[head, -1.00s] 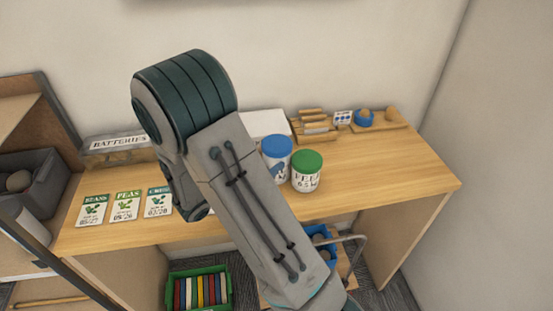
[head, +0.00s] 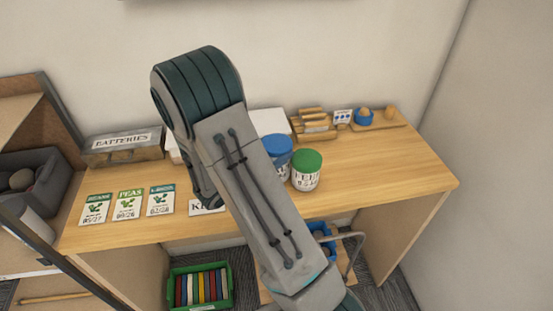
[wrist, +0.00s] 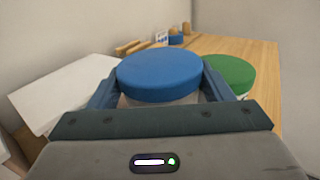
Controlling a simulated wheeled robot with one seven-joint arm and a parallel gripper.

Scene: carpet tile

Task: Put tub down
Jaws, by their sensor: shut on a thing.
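The tub with the blue lid (head: 276,148) is at the desk's middle, partly hidden behind my arm in the head view. In the wrist view its blue lid (wrist: 159,75) sits between the two fingers of my gripper (wrist: 160,92), which is shut on it. The tub looks upright. Whether its base touches the desk cannot be told. A tub with a green lid (head: 306,170) stands just right of it, and its green lid (wrist: 229,74) shows beside the right finger in the wrist view. My gripper is hidden behind my arm in the head view.
The wooden desk (head: 385,165) is clear at the right front. Seed packets (head: 128,204) and a partly covered card (head: 205,207) lie at left. A batteries box (head: 123,146), a white box (head: 268,121) and a wooden rack (head: 313,122) stand along the back. A green crate (head: 200,287) is below.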

